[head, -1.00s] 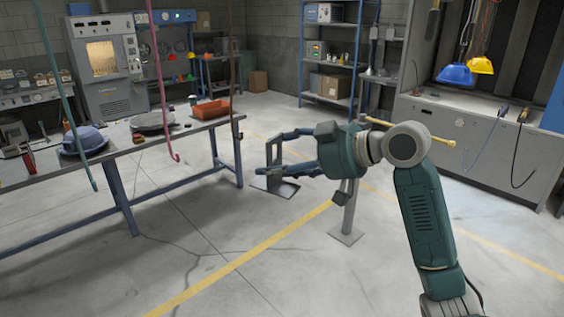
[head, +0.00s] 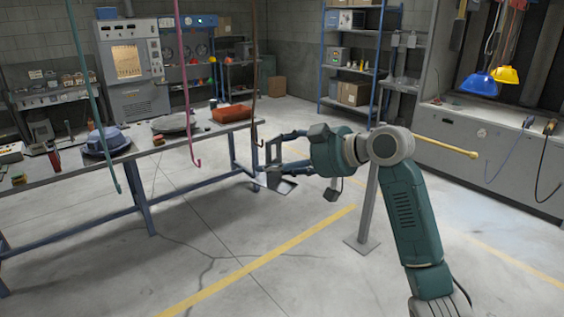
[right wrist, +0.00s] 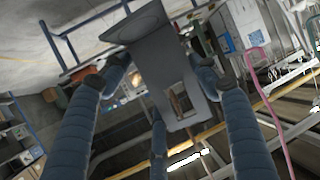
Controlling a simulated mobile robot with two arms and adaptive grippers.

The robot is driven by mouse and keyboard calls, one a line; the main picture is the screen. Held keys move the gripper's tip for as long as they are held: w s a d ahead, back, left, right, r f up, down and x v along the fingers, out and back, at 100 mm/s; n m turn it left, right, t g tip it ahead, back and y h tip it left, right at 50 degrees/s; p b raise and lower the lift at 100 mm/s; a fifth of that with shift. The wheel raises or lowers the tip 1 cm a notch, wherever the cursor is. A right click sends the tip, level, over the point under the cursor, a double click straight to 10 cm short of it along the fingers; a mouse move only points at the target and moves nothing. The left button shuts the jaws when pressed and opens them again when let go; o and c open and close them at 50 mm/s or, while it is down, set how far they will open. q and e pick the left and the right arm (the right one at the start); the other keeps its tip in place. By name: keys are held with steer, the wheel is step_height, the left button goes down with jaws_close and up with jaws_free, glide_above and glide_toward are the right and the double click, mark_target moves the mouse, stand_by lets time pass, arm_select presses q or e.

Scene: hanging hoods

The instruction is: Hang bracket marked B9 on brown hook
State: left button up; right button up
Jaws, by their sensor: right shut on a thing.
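A grey L-shaped bracket (head: 284,185) with an upright frame and a flat foot plate is held by my right gripper (head: 275,158). In the right wrist view the bracket (right wrist: 165,62) sits between the fingers, with a rectangular opening in its upright; no B9 mark is readable. My right gripper is shut on it. The brown hook (head: 254,60) hangs from above, its curled lower end just left of the bracket's upper part. A brownish piece shows through the opening in the wrist view; I cannot tell whether it is the hook. My left gripper is not in view.
A pink hook (head: 184,80) and a teal hook (head: 91,90) hang further left. A workbench (head: 150,152) with a blue-grey hood and red tray (head: 232,113) stands behind them. A grey post (head: 368,205) stands near my right arm. The front floor is clear.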

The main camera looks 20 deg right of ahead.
steer(key=shift+r, duration=0.2)
steer(key=shift+w, duration=0.1)
steer(key=shift+w+a+p, duration=0.1)
steer(key=shift+w+p, duration=0.1)
steer(key=shift+p, duration=0.2)
steer(key=shift+w+a+r, duration=0.1)
steer(key=shift+w, duration=0.05)
steer(key=shift+w+a+p, duration=0.2)
steer(key=shift+w+p, duration=0.05)
steer(key=shift+w, duration=0.25)
steer(key=shift+w+a+p, duration=0.15)
steer(key=shift+w+p, duration=0.05)
steer(key=shift+w, duration=0.3)
steer(key=shift+w+a+p, duration=0.25)
steer(key=shift+w, duration=0.45)
steer(key=shift+w+a+p, duration=0.25)
steer(key=shift+w, duration=0.45)
steer(key=shift+f+b, duration=0.65)
steer(key=shift+f, duration=0.75)
